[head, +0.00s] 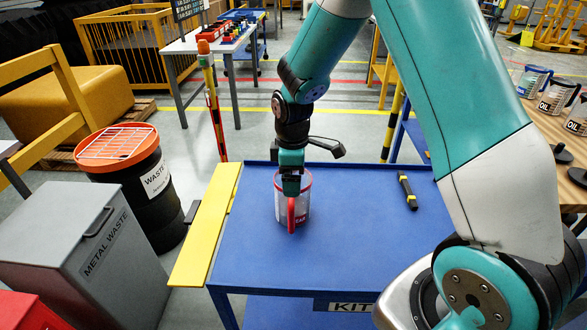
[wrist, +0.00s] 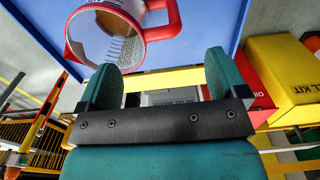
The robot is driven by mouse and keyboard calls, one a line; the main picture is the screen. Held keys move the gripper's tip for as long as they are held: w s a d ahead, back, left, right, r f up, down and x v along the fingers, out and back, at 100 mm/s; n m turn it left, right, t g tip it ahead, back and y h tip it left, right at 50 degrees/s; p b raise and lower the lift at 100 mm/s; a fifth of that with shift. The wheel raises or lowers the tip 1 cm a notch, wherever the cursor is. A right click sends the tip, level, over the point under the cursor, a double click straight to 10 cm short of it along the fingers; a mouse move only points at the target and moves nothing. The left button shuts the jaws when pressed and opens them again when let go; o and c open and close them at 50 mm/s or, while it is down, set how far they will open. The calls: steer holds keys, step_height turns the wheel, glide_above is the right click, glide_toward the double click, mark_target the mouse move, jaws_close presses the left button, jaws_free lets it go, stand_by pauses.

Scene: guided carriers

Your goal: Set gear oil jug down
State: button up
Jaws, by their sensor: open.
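The gear oil jug (head: 304,205) is a clear measuring jug with a red rim, red handle and red label. It stands upright on the blue cart top (head: 345,255), near its back edge. The jug also shows in the wrist view (wrist: 98,38), with brownish content inside and its red handle pointing right. My gripper (head: 291,190) is at the handle side of the jug and hides part of its rim. In the wrist view the two fingers (wrist: 160,78) are wide apart with nothing gripped between them.
A black and yellow hand tool (head: 407,191) lies on the cart to the right. A yellow flap (head: 206,225) runs along its left edge. More oil jugs (head: 555,95) stand on a wooden bench at right. Bins (head: 95,250) stand at left. The cart's front is clear.

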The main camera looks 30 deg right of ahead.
steer(key=s+a+r+m+y, duration=0.2)
steer(key=s+a+r, duration=0.5)
steer(key=r, duration=0.4)
steer(key=s+a+r+m+y, duration=0.1)
steer(key=s+a+r, duration=0.2)
steer(key=s, duration=0.5)
steer(key=s+a+r+m+y, duration=0.1)
steer(key=s+a+r, duration=0.3)
steer(key=s, duration=0.5)
steer(key=shift+a, duration=0.25)
